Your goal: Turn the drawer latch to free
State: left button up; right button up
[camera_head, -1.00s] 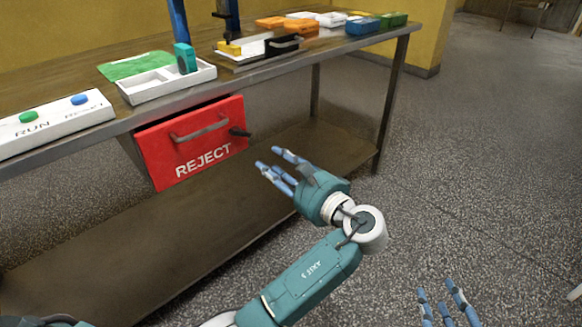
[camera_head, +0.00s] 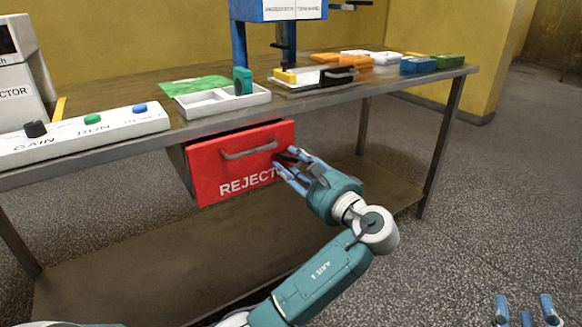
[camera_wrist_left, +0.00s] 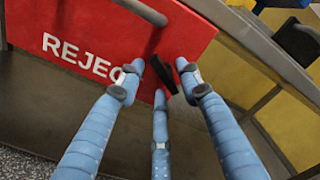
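The red REJECT drawer (camera_head: 215,172) hangs closed under the worktable, with a grey bar handle (camera_head: 250,150) on its front. The black drawer latch (camera_wrist_left: 163,75) sits at the right part of the front; in the left wrist view its bar is tilted. My left gripper (camera_head: 288,164) is at the latch. In the left wrist view its fingers (camera_wrist_left: 160,82) are spread around the latch, with gaps visible; contact cannot be told. In the head view the fingers partly hide the latch. My right gripper (camera_head: 525,306) is open and empty at the bottom right.
The worktable (camera_head: 110,152) runs above the drawer. On it stand a control panel (camera_head: 60,138), a white divided tray (camera_head: 215,103) and several coloured blocks (camera_head: 418,65). A lower shelf (camera_head: 140,255) lies below. The floor at the right is clear.

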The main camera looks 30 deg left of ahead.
pick_arm(q)
jog(key=shift+a, duration=0.15)
pick_arm(e)
jog(key=shift+r, duration=0.25)
pick_arm(q)
grip_shut()
